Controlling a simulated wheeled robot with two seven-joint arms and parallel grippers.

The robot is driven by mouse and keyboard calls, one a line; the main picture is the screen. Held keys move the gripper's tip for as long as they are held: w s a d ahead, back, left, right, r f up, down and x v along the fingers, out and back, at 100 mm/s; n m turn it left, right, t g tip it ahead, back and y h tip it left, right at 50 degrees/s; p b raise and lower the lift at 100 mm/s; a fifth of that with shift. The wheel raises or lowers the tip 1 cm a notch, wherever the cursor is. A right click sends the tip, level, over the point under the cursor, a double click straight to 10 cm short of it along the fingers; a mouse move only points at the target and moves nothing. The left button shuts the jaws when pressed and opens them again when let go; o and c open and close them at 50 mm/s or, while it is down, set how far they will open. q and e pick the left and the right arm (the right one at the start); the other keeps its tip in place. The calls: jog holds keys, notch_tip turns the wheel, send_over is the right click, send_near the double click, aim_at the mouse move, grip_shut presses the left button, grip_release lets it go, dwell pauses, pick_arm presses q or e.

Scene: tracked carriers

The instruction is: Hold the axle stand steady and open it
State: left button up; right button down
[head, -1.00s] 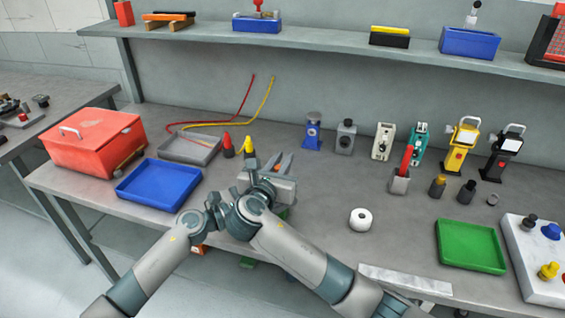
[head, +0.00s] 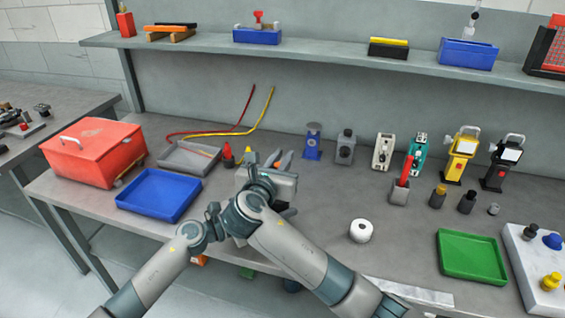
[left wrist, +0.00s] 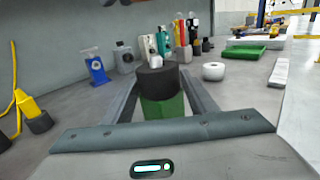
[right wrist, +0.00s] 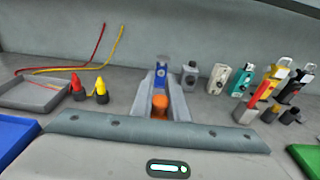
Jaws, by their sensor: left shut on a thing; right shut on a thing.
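A small blue stand with a pale round top (head: 313,142), which looks most like the axle stand, stands upright on the bench near the back wall. It shows in the left wrist view (left wrist: 96,69) and right wrist view (right wrist: 162,73), apart from both grippers. My left gripper (left wrist: 162,100) is shut on a green piece with a black round top (left wrist: 162,108). My right gripper (head: 281,160) points to the back; in its wrist view it is shut on a small orange piece (right wrist: 160,105). My arms hide most of both held pieces in the head view; whether they are joined, I cannot tell.
A red toolbox (head: 93,150), a blue tray (head: 160,195) and a grey tray (head: 188,157) lie to the left. A white roll (head: 361,231) and a green tray (head: 472,256) lie to the right. Several upright devices line the back. The bench middle is fairly clear.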

pick_arm(q)
jog(key=o, duration=1.6)
jog(key=b+v, duration=0.3)
jog(key=v, duration=0.8)
jog(key=shift+a+f, duration=0.1)
jog(key=shift+f, duration=0.1)
jog(key=shift+s+a+r, duration=0.1)
jog(key=shift+s+a, duration=0.1)
jog(key=shift+a, duration=0.15)
